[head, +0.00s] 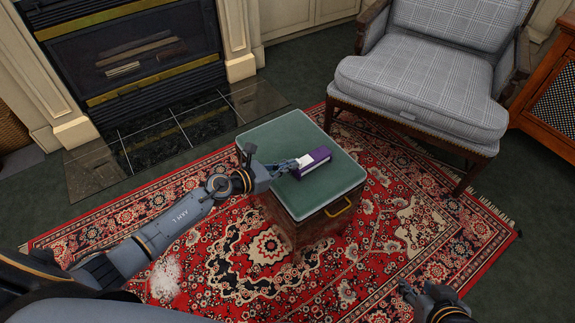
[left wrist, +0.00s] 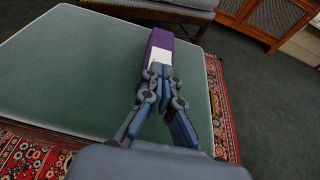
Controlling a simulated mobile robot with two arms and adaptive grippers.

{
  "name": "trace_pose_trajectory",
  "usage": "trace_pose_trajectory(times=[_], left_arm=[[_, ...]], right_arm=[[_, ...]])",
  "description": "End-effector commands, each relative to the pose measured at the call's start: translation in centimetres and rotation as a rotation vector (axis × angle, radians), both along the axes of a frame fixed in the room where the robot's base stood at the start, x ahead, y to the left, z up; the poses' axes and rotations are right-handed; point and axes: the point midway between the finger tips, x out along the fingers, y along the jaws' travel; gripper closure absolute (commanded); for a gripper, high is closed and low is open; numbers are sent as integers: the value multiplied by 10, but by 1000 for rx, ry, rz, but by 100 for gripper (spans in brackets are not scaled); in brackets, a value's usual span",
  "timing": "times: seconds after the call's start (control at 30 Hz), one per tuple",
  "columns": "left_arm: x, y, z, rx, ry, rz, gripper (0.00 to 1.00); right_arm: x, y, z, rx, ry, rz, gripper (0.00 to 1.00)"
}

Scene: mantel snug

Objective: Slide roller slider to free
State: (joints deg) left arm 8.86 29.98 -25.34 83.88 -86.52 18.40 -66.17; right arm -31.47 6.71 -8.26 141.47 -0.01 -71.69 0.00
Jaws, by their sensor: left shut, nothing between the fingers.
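The roller is a small purple and white box-like thing (head: 316,158) lying on the green padded top of a stool (head: 300,200). In the left wrist view it shows as a purple block with a white part (left wrist: 162,45), just past my fingertips. Its slider is too small to make out. My left gripper (head: 299,164) is shut with nothing in it, its tips at the near left end of the roller. It also shows in the left wrist view (left wrist: 160,72); contact is hard to tell. My right gripper (head: 405,290) is low at the right, away from the stool.
A patterned red rug (head: 420,225) lies under the stool. A grey checked armchair (head: 420,90) stands behind it to the right. A fireplace (head: 135,60) is at the back left. A wooden cabinet (head: 550,90) is at the far right. The stool top around the roller is clear.

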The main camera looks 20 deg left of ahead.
Motion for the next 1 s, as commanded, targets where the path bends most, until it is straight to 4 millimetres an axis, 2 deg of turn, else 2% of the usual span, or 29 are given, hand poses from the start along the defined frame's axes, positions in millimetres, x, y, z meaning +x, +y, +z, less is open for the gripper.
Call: trace_pose_trajectory(times=[0.33,0.57,0.7,1.0], left_arm=[[2,-2,0,-1,-1,0,100],[35,-24,1,-1,-3,0,100],[50,-36,0,1,-1,0,100],[54,-39,0,0,0,0,100]], right_arm=[[0,0,0,0,1,0,60],[-4,-1,-2,-4,21,0,60],[1,0,0,2,-9,0,60],[5,2,3,7,-33,1,60]])
